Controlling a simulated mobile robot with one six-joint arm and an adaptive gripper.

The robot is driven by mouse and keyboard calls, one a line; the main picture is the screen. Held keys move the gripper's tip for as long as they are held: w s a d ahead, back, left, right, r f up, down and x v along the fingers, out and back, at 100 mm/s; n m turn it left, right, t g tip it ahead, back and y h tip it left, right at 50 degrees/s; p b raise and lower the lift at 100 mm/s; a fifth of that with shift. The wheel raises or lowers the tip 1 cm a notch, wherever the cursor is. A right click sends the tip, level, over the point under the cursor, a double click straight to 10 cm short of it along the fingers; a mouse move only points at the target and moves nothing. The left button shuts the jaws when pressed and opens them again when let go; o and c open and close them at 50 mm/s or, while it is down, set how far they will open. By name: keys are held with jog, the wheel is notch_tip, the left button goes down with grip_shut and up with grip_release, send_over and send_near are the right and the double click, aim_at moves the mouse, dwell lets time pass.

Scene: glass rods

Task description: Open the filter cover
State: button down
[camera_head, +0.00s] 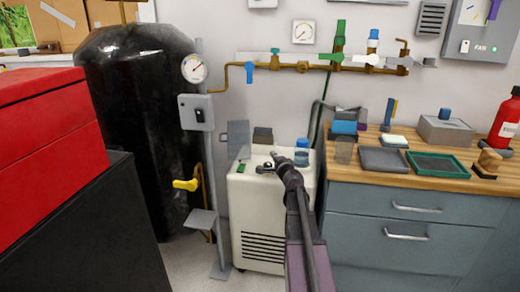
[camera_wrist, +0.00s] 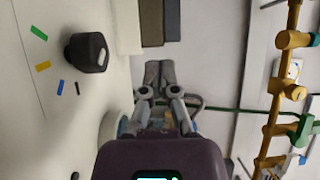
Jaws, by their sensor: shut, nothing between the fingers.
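The white floor machine (camera_head: 262,215) has dark vent slots low on its front. A thin grey see-through panel (camera_head: 238,139) stands upright at the left of its top; I cannot tell whether this is the filter cover. My gripper (camera_head: 277,160) is over the machine's top, with its fingers together and nothing between them. The shut fingertips also show in the wrist view (camera_wrist: 158,75). A black knob (camera_wrist: 88,52) with a pale mark sits on the white top, apart from my fingers. A blue-and-clear jar (camera_head: 302,155) stands just right of my gripper, partly hidden in the wrist view.
A dark box (camera_head: 262,135) is at the machine's back. A wooden worktop (camera_head: 430,188) with trays is to the right. Brass pipes (camera_head: 290,66) run along the wall.

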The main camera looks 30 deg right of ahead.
aim_at(249, 144)
jog(key=x, duration=1)
jog(key=shift+w+a, duration=0.25)
jog(key=shift+a, duration=0.25)
jog(key=shift+w+a, duration=0.2)
jog(key=shift+a, duration=0.25)
jog(key=shift+w+a, duration=0.45)
jog(key=shift+a, duration=0.45)
jog(key=shift+w+a, duration=0.25)
jog(key=shift+a, duration=0.35)
jog(key=shift+w+a, duration=0.25)
jog(key=shift+a, duration=0.35)
jog(key=shift+d, duration=0.15)
